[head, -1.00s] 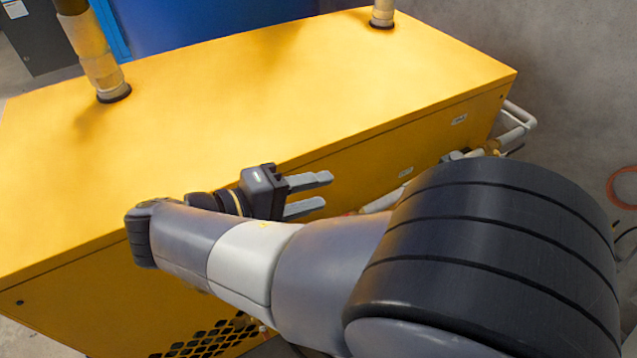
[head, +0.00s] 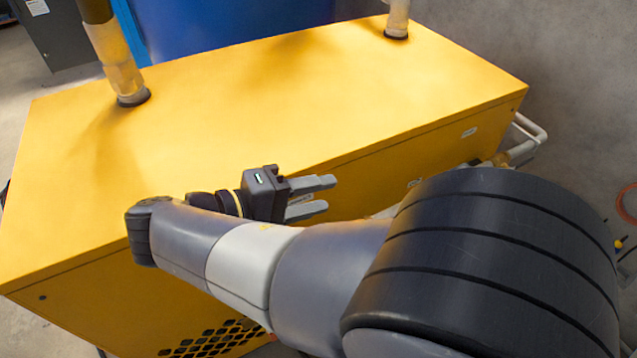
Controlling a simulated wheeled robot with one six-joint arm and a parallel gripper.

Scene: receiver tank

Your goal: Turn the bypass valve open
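My gripper (head: 322,196) is in the middle of the head view, in front of the upper front edge of a yellow cabinet. Its two grey fingers point right and stand apart, with nothing visible between them. I cannot make out the bypass valve. Pale piping (head: 528,140) shows at the cabinet's right end, with a small part of a fitting (head: 497,160) beside it. My own arm hides much of the cabinet's front and the pipework there.
The yellow cabinet (head: 270,110) fills the middle. Two vertical pipes, one at left (head: 122,70) and one at the back right (head: 397,18), rise from its top. A blue tank (head: 225,25) stands behind.

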